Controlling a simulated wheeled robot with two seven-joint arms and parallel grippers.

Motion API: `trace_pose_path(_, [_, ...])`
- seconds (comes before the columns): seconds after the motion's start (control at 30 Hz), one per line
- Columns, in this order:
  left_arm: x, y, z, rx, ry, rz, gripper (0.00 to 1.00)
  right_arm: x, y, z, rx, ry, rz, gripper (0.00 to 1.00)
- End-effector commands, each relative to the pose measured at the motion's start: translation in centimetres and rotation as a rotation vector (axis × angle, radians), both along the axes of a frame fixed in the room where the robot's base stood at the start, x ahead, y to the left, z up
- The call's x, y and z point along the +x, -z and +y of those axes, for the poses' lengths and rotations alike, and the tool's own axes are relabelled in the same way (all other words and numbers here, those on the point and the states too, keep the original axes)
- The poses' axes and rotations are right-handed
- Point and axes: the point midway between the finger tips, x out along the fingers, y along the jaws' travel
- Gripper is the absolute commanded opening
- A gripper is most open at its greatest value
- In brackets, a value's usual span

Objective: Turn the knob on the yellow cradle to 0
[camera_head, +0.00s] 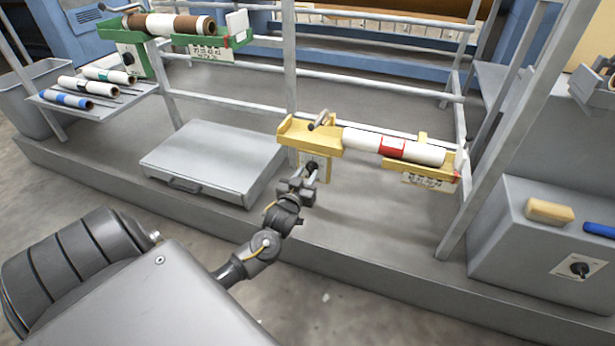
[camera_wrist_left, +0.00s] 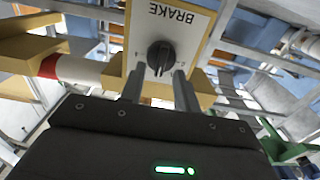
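The yellow cradle (camera_head: 297,130) stands at the middle of the platform and holds a white roll (camera_head: 362,140) with a red band. Its black knob (camera_head: 312,167) sits on a pale plate under the cradle's left end. In the left wrist view the knob (camera_wrist_left: 160,57) is on a plate marked BRAKE, and its pointer direction is hard to read. My left gripper (camera_head: 311,175) is in front of the knob. In the left wrist view my left gripper (camera_wrist_left: 158,78) has its two fingers apart, with the tips just below the knob. My right gripper is not in view.
A green cradle (camera_head: 130,60) with a brown and white roll stands at the back left. A grey case (camera_head: 215,160) lies on the platform left of my arm. A grey box (camera_head: 520,240) with another knob (camera_head: 580,269) stands at the right. Rails run behind the yellow cradle.

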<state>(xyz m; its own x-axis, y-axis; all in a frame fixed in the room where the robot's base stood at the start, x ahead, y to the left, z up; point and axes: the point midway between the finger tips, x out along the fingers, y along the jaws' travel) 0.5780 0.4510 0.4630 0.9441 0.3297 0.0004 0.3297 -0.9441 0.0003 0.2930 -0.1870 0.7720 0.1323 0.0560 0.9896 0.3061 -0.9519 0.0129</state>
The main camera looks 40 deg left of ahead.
Motion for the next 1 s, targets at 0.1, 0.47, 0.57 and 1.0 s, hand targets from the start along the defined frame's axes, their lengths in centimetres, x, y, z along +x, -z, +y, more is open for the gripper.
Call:
trace_pose_path(0.1, [0.81,0.08,0.27,0.0,0.0,0.0,0.32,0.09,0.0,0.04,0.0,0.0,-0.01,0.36])
trace_pose_path(0.47, [1.07,-0.03,0.35,0.0,0.001,0.001,0.28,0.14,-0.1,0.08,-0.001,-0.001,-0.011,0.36])
trace_pose_path(0.57, [1.06,-0.02,0.35,0.0,0.001,0.001,0.15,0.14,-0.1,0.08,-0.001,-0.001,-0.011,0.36])
trace_pose_path(1.0, [1.04,-0.09,0.33,-0.017,0.001,-0.005,0.0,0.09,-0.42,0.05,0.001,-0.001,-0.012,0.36])
